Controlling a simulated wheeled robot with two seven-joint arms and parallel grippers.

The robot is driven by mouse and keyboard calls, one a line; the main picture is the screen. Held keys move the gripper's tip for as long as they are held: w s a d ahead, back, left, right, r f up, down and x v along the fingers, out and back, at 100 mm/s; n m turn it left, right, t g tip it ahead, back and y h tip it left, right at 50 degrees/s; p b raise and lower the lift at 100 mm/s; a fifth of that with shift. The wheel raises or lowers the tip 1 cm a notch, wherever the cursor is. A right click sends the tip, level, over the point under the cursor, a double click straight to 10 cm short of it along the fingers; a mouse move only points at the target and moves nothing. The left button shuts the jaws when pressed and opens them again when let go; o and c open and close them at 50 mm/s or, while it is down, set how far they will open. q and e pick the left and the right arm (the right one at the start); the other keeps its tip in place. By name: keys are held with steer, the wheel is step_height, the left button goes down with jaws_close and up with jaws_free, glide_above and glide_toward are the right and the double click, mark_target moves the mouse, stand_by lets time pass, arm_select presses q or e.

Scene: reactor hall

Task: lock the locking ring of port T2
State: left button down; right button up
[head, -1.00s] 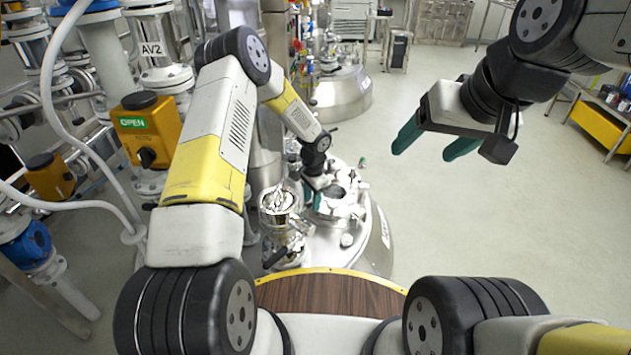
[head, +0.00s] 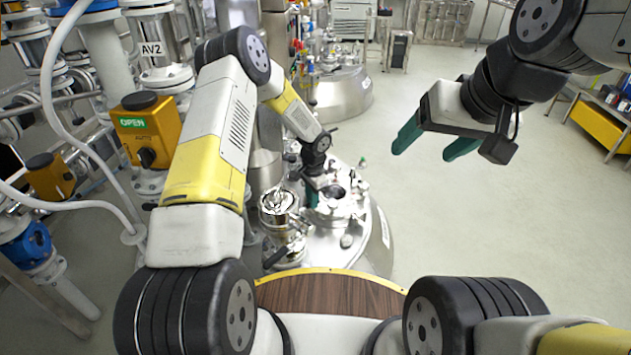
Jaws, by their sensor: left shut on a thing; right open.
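A steel vessel (head: 377,262) stands low in the middle of the head view, with several ports on its lid. A round port with a dark opening (head: 334,191) sits on the lid; no T2 label can be read. My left gripper (head: 312,197) points down at the left side of this port, its teal fingers close together. It is shut on a small part there, apparently the locking ring's edge or handle, mostly hidden by the fingers and wrist. The ring's exact position cannot be told. My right gripper (head: 428,150) is open and empty, above the floor to the right.
A shiny metal fitting (head: 278,202) stands left of the port, close to my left arm. Orange valve boxes (head: 147,128) and white pipes fill the left side. A second vessel (head: 340,95) stands behind.

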arm_select(q)
steer(key=shift+s+d, duration=0.1)
stand_by(0.7)
steer(key=s+d+m, duration=0.2)
steer(key=s+m, duration=0.6)
steer(key=m, duration=0.1)
steer(key=shift+s, duration=0.45)
stand_by(0.4)
steer(key=c, duration=1.4)
jaws_free()
steer(key=shift+c, duration=0.2)
